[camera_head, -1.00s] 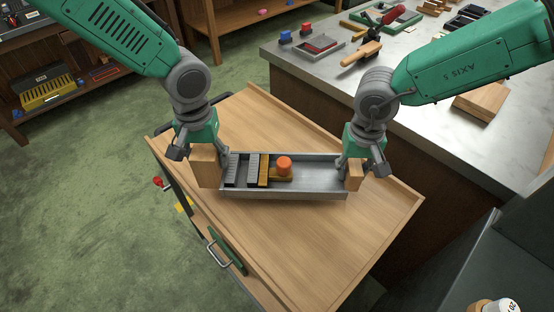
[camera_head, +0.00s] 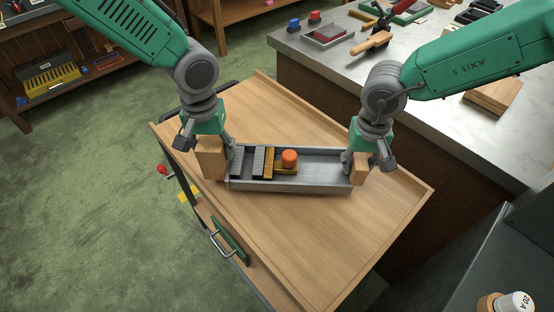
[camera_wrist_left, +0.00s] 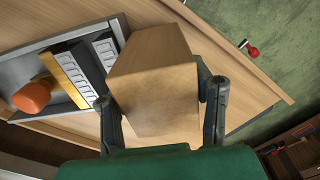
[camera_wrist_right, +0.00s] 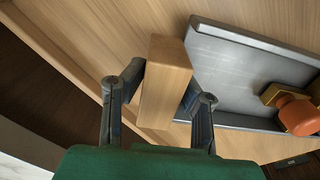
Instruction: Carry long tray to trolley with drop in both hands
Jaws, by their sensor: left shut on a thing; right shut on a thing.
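The long grey metal tray (camera_head: 322,165) has a wooden block handle at each end. It is at the trolley's wooden top (camera_head: 310,230); I cannot tell whether it touches. Dark ridged type blocks (camera_head: 250,160), a brass piece (camera_head: 268,163) and an orange knob (camera_head: 289,157) lie in its left half. The right half is empty. My left gripper (camera_wrist_left: 160,100) is shut on the left wooden handle (camera_wrist_left: 150,85). My right gripper (camera_wrist_right: 160,95) is shut on the right wooden handle (camera_wrist_right: 163,85). The tray's underside is hidden.
A steel-topped bench (camera_head: 430,110) with tools and wooden blocks stands close behind and right of the trolley. A dark grey cabinet (camera_head: 490,265) is at the lower right. The trolley top in front of the tray is bare. Green floor (camera_head: 100,200) is open at left.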

